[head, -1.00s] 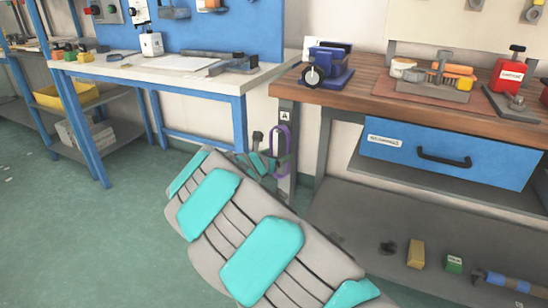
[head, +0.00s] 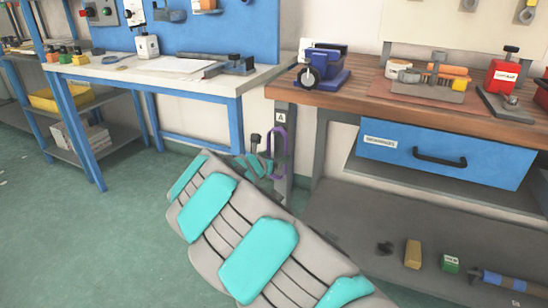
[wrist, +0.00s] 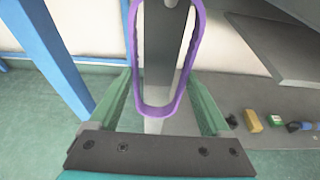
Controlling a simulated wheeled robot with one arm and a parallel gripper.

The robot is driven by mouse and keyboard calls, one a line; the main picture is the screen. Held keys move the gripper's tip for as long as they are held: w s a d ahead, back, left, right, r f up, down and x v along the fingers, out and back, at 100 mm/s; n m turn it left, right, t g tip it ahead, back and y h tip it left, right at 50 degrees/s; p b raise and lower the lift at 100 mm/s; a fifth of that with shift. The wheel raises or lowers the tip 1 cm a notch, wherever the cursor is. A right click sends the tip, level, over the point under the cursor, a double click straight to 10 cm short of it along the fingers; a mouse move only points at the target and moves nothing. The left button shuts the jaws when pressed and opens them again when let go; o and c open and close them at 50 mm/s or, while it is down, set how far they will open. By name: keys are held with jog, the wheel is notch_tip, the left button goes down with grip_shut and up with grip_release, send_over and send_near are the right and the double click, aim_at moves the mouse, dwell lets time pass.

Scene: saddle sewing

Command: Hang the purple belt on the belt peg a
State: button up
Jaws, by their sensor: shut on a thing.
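The purple belt (head: 278,152) is a narrow upright loop in front of the grey bench leg marked A (head: 281,118). My gripper (head: 264,167), with green fingers, is at the belt's lower part. In the wrist view the belt (wrist: 160,111) hangs between my two fingers, and my gripper (wrist: 161,88) is shut on it. The grey leg (wrist: 158,60) shows through the loop. A small dark piece (wrist: 171,3) shows at the top inside the loop. I cannot tell whether it is belt peg a. The loop's top is cut off in the wrist view.
A wooden workbench (head: 365,98) with a blue drawer (head: 445,155) stands to the right. Its lower shelf (head: 345,215) holds several small items. A white-topped table (head: 120,72) with blue legs stands to the left. The green floor (head: 90,240) at the left is clear.

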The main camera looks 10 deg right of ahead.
jog(key=o, duration=1.4)
jog(key=v, duration=0.8)
jog(key=s+d+r+m+g+h, duration=0.3)
jog(key=s+d+m+g, duration=0.5)
jog(key=s+d+m, duration=1.1)
jog(key=s+a+f+m+g+y, duration=0.25)
jog(key=s+m+y, duration=0.2)
jog(key=s, duration=1.05)
jog(key=s+a+f+m+g+y, duration=0.1)
jog(key=s+a+y, duration=0.1)
jog(key=s+a, duration=0.2)
jog(key=s+a+f+m+g+y, duration=0.1)
jog(key=s+a+m+y, duration=0.1)
jog(key=s+a, duration=0.3)
jog(key=s+a+f+m+g+y, duration=0.1)
jog(key=s+a+f+m+y, duration=0.1)
jog(key=s, duration=0.5)
jog(key=shift+s+a+f+y, duration=0.15)
jog(key=shift+a+y, duration=0.15)
jog(key=shift+a, duration=0.3)
jog(key=shift+s+a+r+y, duration=0.1)
jog(key=shift+a+y, duration=0.15)
jog(key=shift+a, duration=0.4)
